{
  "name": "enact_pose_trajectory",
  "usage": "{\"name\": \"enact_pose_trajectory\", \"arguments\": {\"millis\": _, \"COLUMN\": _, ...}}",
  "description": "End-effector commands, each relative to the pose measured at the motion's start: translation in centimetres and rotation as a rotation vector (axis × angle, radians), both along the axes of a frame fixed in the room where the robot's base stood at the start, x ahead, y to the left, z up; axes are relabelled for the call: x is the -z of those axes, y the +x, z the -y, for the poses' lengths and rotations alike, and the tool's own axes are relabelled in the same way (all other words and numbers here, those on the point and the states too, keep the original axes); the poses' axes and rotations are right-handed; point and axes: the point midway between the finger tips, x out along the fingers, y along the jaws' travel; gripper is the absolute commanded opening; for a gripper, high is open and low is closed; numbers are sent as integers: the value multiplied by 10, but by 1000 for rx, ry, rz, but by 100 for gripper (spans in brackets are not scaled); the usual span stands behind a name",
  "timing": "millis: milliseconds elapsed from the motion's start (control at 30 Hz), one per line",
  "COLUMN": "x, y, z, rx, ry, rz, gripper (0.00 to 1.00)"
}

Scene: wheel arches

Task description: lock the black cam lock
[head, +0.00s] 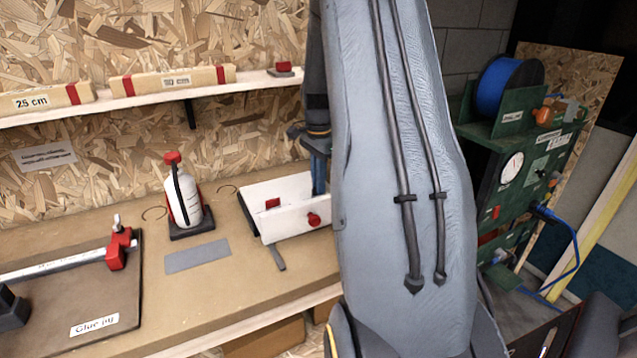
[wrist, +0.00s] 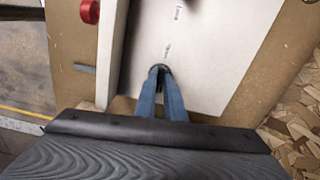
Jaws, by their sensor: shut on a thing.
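A white box (head: 282,231) with a red knob (head: 313,220) on its front stands on the workbench. Its white top fills the middle of the wrist view (wrist: 205,50). The black cam lock (wrist: 160,68) shows as a small dark piece on that top, mostly hidden by my fingers. My gripper (wrist: 160,80) has blue fingers that are shut on the cam lock from above. In the head view my gripper (head: 319,178) reaches down at the box, partly hidden by my arm. Small printed words lie on the top beyond the fingertips, too small to read surely.
A white bottle with a red cap (head: 184,196) stands left of the box. A bar clamp (head: 75,262) lies on a dark board at far left. A shelf (head: 150,99) with wooden bars runs above. A green panel with a blue reel (head: 507,85) stands right.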

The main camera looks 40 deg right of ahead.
Motion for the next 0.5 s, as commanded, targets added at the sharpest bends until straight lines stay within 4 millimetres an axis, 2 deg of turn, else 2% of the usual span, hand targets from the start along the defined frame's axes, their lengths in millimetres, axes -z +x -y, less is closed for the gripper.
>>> {"name": "enact_pose_trajectory", "arguments": {"millis": 133, "x": -3, "y": 2, "z": 3, "rx": 0, "ry": -6, "rz": 6, "gripper": 0}}
{"name": "enact_pose_trajectory", "arguments": {"millis": 167, "x": -3, "y": 2, "z": 3, "rx": -1, "ry": -6, "rz": 6, "gripper": 14}}
{"name": "enact_pose_trajectory", "arguments": {"millis": 233, "x": -2, "y": 2, "z": 2, "rx": -1, "ry": -5, "rz": 5, "gripper": 26}}
{"name": "enact_pose_trajectory", "arguments": {"millis": 267, "x": -2, "y": 1, "z": 2, "rx": -1, "ry": -5, "rz": 4, "gripper": 28}}
{"name": "enact_pose_trajectory", "arguments": {"millis": 500, "x": -1, "y": 1, "z": 1, "rx": -1, "ry": -2, "rz": 3, "gripper": 28}}
